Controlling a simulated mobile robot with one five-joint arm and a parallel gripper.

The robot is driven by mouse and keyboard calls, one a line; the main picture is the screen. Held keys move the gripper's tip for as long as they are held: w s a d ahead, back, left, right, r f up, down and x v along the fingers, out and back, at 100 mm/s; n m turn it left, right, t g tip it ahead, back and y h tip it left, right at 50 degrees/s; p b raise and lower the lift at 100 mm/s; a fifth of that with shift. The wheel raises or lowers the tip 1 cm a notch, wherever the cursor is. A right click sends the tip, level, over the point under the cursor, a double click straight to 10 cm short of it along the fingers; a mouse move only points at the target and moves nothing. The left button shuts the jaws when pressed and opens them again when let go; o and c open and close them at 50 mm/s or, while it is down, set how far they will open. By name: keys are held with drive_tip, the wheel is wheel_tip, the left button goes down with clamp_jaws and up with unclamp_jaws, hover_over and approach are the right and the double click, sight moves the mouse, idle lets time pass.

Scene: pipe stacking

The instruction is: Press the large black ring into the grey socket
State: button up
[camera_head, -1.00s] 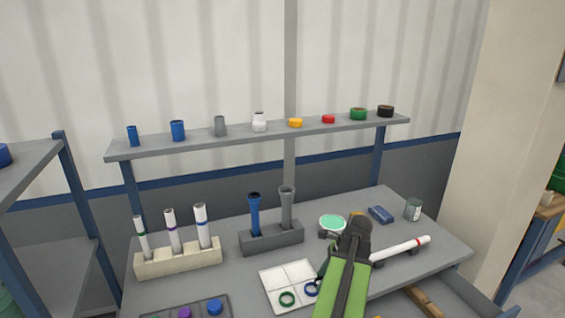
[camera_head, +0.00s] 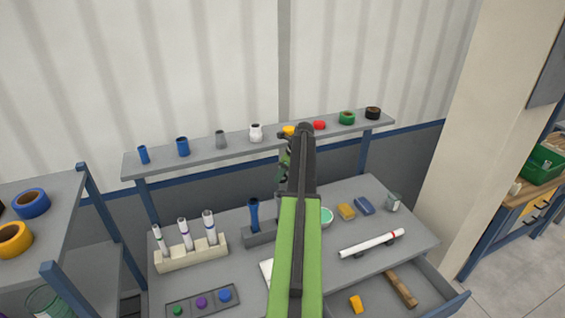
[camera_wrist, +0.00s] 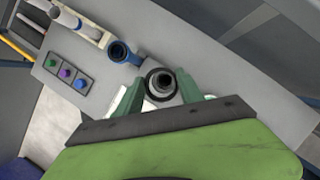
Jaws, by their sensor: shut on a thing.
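The large black ring (camera_wrist: 149,90) shows in the wrist view between the two green fingers of my gripper (camera_wrist: 162,88), which is shut on it. The grey socket (camera_wrist: 161,80) shows through the ring's opening from above, roughly lined up with it. I cannot tell whether the ring touches the socket or hangs above it. In the head view my arm hides the ring and the grey socket. The grey block (camera_head: 259,238) holding the blue socket (camera_head: 254,215) shows just left of my arm.
The blue socket (camera_wrist: 121,51) is close beside my gripper. A cream rack of white tubes (camera_head: 192,255) and a tray of coloured caps (camera_head: 203,303) are on the left. A white tube (camera_head: 371,243) lies on the right, above an open drawer (camera_head: 385,290). Behind is a shelf (camera_head: 215,157) of fittings.

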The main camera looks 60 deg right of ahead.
drive_tip(key=shift+f+b, duration=3.7)
drive_tip(key=shift+b, duration=0.05)
drive_tip(key=shift+f, duration=0.2)
drive_tip(key=shift+w, duration=0.1)
drive_tip(key=o, duration=1.4)
drive_tip(key=o, duration=0.4)
drive_tip(key=shift+r, duration=0.15)
